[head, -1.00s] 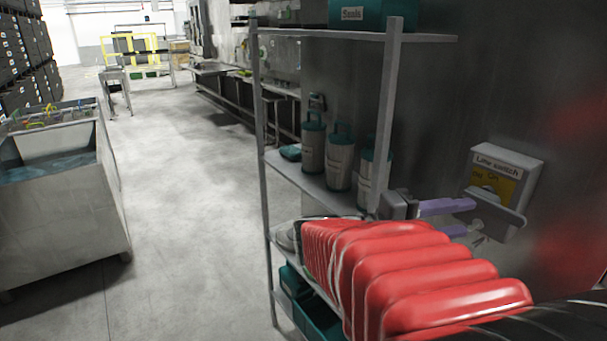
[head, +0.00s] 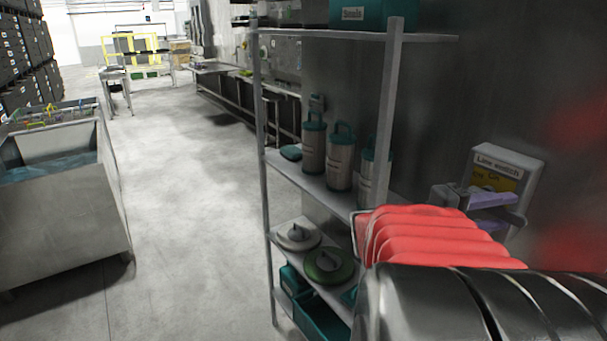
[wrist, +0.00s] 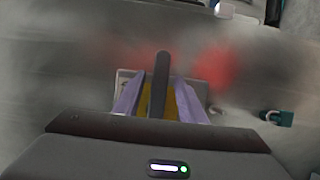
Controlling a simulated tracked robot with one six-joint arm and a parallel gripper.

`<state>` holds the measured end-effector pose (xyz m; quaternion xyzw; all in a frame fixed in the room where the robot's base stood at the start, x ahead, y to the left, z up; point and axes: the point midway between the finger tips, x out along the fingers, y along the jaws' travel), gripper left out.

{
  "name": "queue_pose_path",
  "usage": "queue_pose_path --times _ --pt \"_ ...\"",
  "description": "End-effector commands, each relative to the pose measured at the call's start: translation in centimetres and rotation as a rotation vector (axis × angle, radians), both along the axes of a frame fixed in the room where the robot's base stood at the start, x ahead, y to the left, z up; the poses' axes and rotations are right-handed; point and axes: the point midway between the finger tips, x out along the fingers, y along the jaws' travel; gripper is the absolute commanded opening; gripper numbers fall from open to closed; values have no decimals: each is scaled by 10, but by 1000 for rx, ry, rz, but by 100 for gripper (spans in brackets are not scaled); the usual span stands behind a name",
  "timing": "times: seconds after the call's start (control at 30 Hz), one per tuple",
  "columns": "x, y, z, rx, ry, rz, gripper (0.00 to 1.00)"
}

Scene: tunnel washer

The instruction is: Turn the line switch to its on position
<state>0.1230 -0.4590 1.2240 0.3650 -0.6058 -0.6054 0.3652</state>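The line switch (head: 510,158) is a pale box with a "Line switch" label and a yellow plate, on the dark wall at the right of the head view. "ON" is legible on the plate. My gripper (head: 512,209) is in front of its lower part and hides the lever there. In the wrist view, the dark lever (wrist: 160,88) stands upright between the two purple fingers of my gripper (wrist: 160,77). The fingers are apart, with a visible gap on each side of the lever. The yellow plate shows behind it.
A metal rack (head: 390,100) stands just left of the switch, holding several canisters, a grey lid (head: 297,237) and a green lid (head: 327,267). A teal padlock (wrist: 280,118) shows right of the switch in the wrist view. Open floor (head: 190,220) lies left of the rack.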

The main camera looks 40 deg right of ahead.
Motion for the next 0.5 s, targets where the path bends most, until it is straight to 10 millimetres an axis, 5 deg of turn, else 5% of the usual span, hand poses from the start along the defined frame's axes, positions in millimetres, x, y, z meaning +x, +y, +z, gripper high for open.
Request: queue_pose_path --times 0.5 --pt "-4 -7 0 1 0 0 33"
